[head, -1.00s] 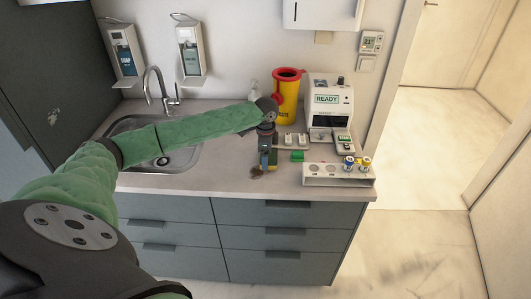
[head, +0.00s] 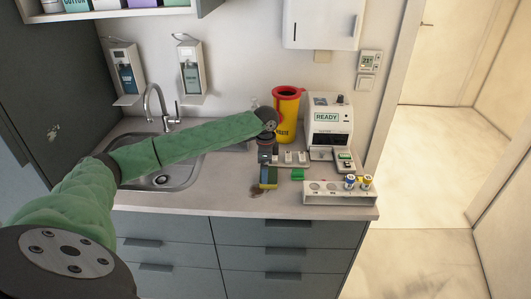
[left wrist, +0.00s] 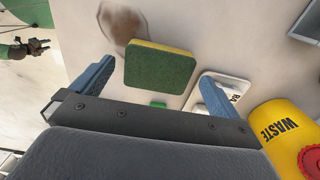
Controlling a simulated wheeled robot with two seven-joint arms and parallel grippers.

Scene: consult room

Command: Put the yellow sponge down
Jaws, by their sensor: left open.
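The yellow sponge (head: 268,178), with a green scouring face, is at the front of the counter below my left gripper (head: 267,163). In the left wrist view the sponge (left wrist: 160,68) shows its green face and a yellow edge, beyond and between the two blue fingers. My left gripper (left wrist: 158,84) is open, with a visible gap between each finger and the sponge. The sponge appears to rest on the counter (head: 220,195), beside a brown stain (left wrist: 122,24). A dark gripper, likely my right one (left wrist: 28,48), shows small at the left wrist view's edge; its jaws are unclear.
A white tube rack (head: 325,198) with blue- and yellow-capped tubes stands right of the sponge. A small green object (head: 297,174) lies nearby. Behind are a yellow waste bin (head: 286,118) and a white device (head: 328,128). The sink (head: 165,178) is at left. Counter between is mostly clear.

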